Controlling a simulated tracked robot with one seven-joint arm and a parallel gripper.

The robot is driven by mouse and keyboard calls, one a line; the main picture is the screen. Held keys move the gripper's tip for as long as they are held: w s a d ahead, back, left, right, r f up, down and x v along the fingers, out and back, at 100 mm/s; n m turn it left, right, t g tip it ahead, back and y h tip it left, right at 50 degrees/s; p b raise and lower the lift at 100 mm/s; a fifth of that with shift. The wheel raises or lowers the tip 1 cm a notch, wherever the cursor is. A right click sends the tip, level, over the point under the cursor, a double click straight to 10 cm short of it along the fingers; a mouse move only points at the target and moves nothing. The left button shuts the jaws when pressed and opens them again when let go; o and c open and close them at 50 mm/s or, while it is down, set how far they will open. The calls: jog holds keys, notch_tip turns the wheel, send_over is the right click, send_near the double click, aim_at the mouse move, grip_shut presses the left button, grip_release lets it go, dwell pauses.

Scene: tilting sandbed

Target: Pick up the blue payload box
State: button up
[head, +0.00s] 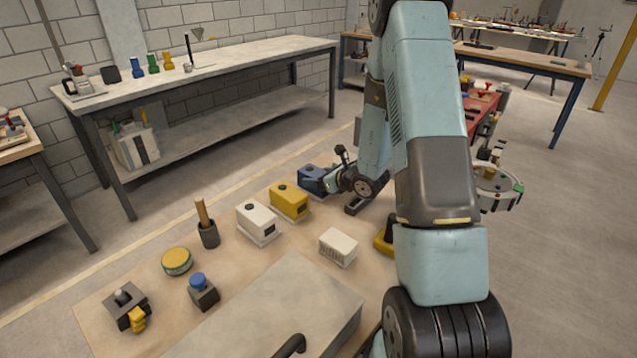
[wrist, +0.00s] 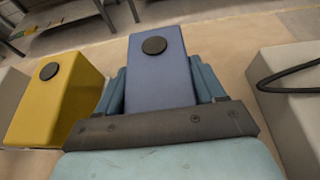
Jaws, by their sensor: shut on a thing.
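The blue payload box (head: 312,180) stands at the far end of the row of boxes in the head view, right of the yellow box. In the wrist view the blue box (wrist: 158,72) sits between the two fingers of my gripper (wrist: 160,88). The fingers are shut on its two sides. A round black disc shows on its top. In the head view my gripper (head: 328,185) reaches the box from the right and partly hides it. I cannot tell whether the box rests on the sand-coloured surface or is lifted.
The yellow box (head: 289,201) stands close on the left, with a white box (head: 257,223) beyond it. Another white box (head: 338,247) lies nearer. In the wrist view a pale object with a black handle (wrist: 290,95) is at right. A long workbench (head: 215,66) stands behind.

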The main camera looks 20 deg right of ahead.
jog(key=c, duration=0.6)
jog(key=shift+c, duration=0.3)
jog(key=shift+r, duration=0.15)
